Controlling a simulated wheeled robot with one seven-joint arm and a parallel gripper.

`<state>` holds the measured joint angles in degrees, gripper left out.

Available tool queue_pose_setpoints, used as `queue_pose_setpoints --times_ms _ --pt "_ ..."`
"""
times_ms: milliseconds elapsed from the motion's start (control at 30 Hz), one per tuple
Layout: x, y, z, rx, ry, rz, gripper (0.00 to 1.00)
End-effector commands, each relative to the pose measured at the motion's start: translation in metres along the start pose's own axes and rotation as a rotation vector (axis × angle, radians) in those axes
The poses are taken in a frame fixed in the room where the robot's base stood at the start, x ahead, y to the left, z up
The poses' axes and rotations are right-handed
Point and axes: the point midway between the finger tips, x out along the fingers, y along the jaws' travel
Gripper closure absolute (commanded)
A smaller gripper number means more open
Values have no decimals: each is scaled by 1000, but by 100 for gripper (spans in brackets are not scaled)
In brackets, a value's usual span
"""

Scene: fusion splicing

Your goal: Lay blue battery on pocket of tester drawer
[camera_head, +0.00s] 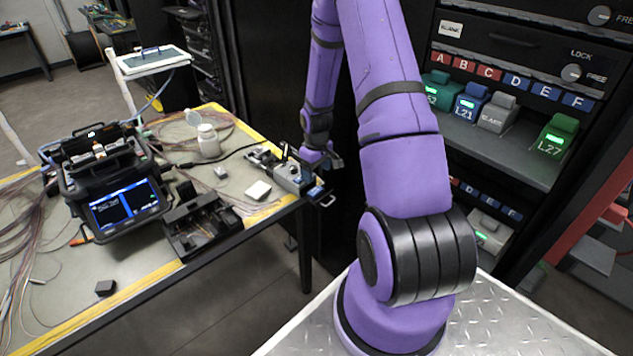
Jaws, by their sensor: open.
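The tester (291,174) is a small grey device at the right corner of the workbench. Its drawer (326,200) sticks out past the table edge, with a pale handle at its front. A small blue piece (315,191) shows at the drawer. It looks like the blue battery, but it is too small to tell how it sits in the pocket. My gripper (322,160) is open, just above the tester and the drawer, with its fingers apart from the blue piece as far as I can see. The pocket itself is not clearly visible.
A fusion splicer (112,185) with a lit screen stands on the workbench, beside a black tool (203,223), a white jar (208,140) and a white block (258,190). A rack shelf (500,152) with coloured modules stands on the right. Loose fibres lie at the left.

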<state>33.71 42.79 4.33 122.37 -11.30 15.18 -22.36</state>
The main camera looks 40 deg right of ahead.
Motion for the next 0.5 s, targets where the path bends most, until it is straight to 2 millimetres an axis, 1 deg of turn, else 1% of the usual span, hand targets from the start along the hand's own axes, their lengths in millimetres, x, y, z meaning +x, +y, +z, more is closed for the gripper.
queue_pose_setpoints --times_ms 33,133,400,467,500 --pt "-9 0 0 1 3 2 20" --pt "-22 0 0 1 2 1 20" --pt "-43 -2 -1 0 3 3 20" --pt "-53 -4 -2 -1 8 10 20" --pt "-62 -8 -4 -2 12 15 20"
